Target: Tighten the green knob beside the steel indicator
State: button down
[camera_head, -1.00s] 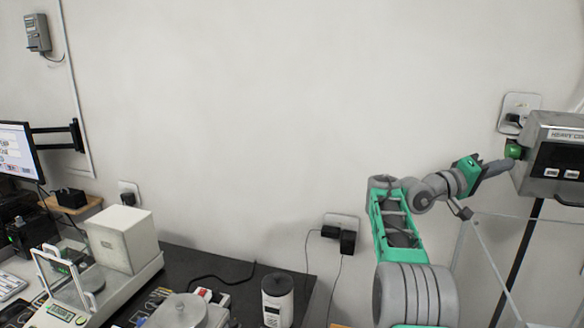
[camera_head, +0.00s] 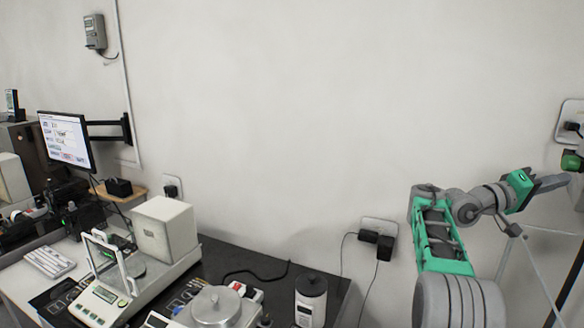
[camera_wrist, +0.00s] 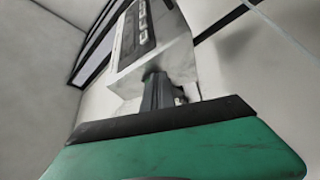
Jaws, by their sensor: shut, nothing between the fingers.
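The green knob (camera_head: 570,161) shows at the right edge of the head view, on the left side of the steel indicator. Only a sliver of the steel indicator (camera_head: 580,198) is in that view; its box and dark front panel fill the upper middle of the wrist view (camera_wrist: 160,58). My gripper (camera_head: 566,180) is shut and empty, its tip just below the knob in the head view. I cannot tell whether it touches the knob.
A wall socket (camera_head: 570,122) sits above the knob.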

jog(key=w+a+p, duration=0.2)
jog(key=a, duration=0.3)
jog(key=shift+w+a, duration=0.2)
jog(key=shift+w, duration=0.2)
